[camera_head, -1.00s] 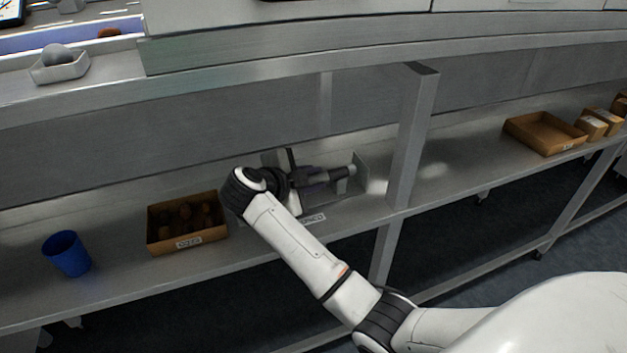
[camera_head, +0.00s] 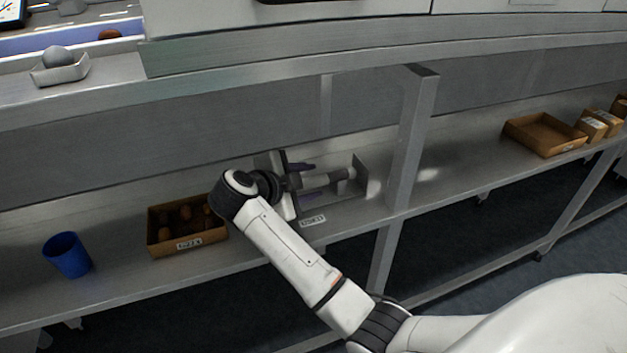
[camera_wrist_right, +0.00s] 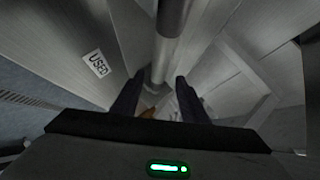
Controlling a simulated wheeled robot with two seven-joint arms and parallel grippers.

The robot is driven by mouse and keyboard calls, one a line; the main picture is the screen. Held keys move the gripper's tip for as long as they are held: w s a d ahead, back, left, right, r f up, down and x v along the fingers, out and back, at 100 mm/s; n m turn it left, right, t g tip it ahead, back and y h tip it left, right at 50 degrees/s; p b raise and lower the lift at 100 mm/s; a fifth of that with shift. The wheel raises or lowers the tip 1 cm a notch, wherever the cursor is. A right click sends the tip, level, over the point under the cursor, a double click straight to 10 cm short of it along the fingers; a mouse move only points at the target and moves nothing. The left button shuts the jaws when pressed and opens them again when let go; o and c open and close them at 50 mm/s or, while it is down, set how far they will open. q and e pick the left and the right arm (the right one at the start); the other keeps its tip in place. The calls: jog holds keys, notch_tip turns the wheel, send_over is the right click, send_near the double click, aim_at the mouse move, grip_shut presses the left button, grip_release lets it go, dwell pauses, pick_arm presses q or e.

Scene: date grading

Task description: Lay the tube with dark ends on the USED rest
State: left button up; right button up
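A grey tube (camera_head: 322,180) lies across a grey metal rest with an upright end plate (camera_head: 361,170) on the lower shelf. It also shows in the right wrist view (camera_wrist_right: 170,38); one end looks darker in shadow, and its far end is partly hidden. A USED label (camera_wrist_right: 96,64) is beside the rest, and a small label (camera_head: 312,221) shows at the shelf edge in the head view. My right gripper (camera_head: 305,182) is open, its dark fingers apart on either side of the tube. In the right wrist view the open fingertips (camera_wrist_right: 157,85) straddle the tube's line. My left gripper is out of view.
A cardboard box of brown dates (camera_head: 160,236) and a blue cup (camera_head: 67,254) stand left on the shelf. A shelf post (camera_head: 408,145) rises right of the rest. An empty tray (camera_head: 541,134) is far right. The upper shelf lies overhead.

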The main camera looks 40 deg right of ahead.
jog(key=v, duration=0.9)
jog(key=shift+s+a+r, duration=0.15)
jog(key=shift+a+r, duration=0.05)
jog(key=shift+a, duration=0.05)
